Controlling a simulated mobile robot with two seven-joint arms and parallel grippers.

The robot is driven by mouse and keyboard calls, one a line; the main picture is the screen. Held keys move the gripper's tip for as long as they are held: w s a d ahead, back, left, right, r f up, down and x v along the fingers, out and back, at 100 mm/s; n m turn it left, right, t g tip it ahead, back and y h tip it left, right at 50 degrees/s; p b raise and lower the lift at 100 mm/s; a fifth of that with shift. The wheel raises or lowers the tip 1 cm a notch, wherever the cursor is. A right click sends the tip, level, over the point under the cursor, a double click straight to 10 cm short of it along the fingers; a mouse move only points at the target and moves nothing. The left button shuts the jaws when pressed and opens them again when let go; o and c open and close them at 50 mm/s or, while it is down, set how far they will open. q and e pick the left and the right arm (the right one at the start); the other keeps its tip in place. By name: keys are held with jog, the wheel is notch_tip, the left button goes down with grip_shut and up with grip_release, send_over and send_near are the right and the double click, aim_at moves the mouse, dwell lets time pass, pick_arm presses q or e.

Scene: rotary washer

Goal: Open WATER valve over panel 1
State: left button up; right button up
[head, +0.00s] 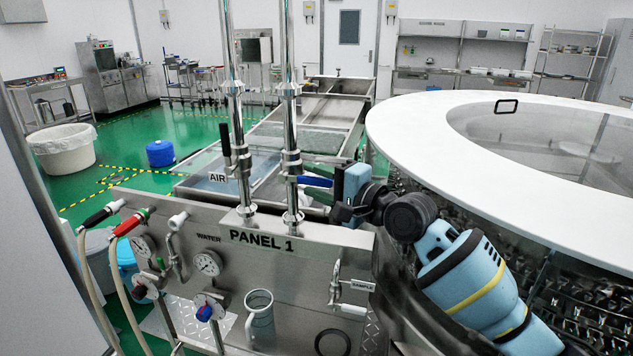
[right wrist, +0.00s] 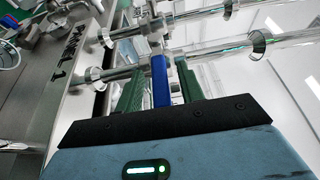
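The WATER valve has a blue lever handle (head: 315,181) on the right-hand steel pipe (head: 291,120) above panel 1 (head: 262,240). The lever sticks out sideways from the pipe, to the right. My right gripper (head: 335,195) is at the lever's outer end. In the right wrist view, the blue lever (right wrist: 160,82) lies between the two green fingers (right wrist: 158,85), with narrow gaps seeming to show on both sides. In the head view the fingers are largely hidden. My left gripper is out of view.
The left pipe (head: 235,110) carries a black AIR lever (head: 225,142) that stands nearly upright. Gauges, hoses and a steel cup (head: 260,318) are on the panel front. The large round washer with its white rim (head: 420,140) stands close to the right, near my right arm.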

grip_shut()
dwell(0.3)
jog(key=shift+w, duration=0.1)
